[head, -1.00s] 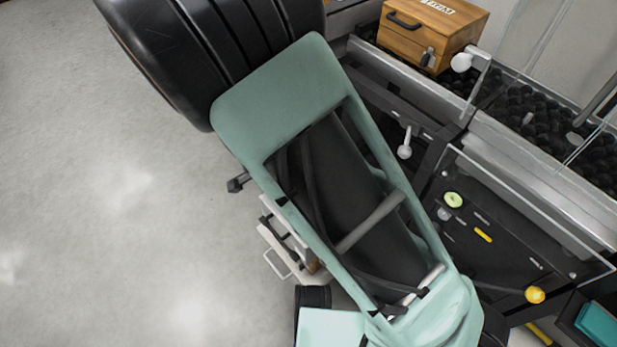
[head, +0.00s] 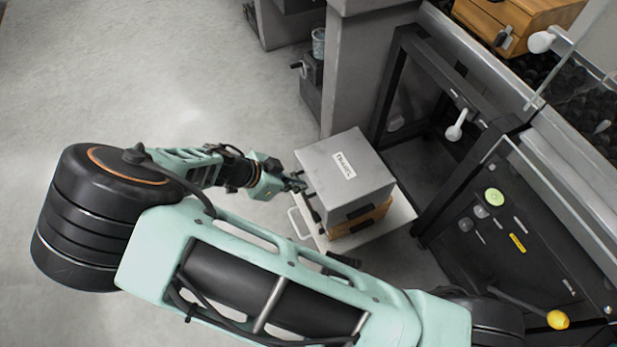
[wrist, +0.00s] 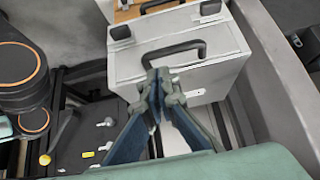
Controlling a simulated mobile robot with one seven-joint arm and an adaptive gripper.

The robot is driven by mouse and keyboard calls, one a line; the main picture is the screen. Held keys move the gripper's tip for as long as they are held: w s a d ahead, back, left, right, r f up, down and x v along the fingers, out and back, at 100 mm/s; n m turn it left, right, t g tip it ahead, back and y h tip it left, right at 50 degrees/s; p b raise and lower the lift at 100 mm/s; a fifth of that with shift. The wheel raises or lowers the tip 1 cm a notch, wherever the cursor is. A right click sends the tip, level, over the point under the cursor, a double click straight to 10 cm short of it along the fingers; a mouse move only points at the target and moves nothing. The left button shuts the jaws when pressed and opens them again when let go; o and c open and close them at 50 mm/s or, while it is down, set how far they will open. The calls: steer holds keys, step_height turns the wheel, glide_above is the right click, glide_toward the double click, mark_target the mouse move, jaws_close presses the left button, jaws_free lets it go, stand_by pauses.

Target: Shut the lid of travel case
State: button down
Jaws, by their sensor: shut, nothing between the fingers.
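A grey case with a small white label (head: 344,165), whose letters I cannot read for sure, sits beside my gripper; I take it as the travel case. Its broad labelled face lies flat in the head view. The wrist view shows the pale grey case (wrist: 205,72) with a black handle and two dark latches. I cannot tell whether its lid is fully down. My gripper (head: 298,184) is shut and empty at the case's left side. In the wrist view its fingertips (wrist: 158,78) overlap the face below the handle; contact is unclear.
A brown wooden case (head: 372,217) shows under the grey one, on a white stand (head: 399,212). A grey pillar (head: 352,85) rises behind it. A dark-framed bench with a yellow knob (head: 557,319) is at right. Open floor (head: 180,70) lies at left.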

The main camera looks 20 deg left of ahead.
steer(key=shift+t+h, duration=0.7)
steer(key=f, duration=0.1)
steer(key=f+b, duration=0.1)
steer(key=f, duration=0.1)
steer(key=s+a+f, duration=0.1)
steer(key=f, duration=0.1)
steer(key=shift+f, duration=0.2)
steer(key=shift+r, duration=0.1)
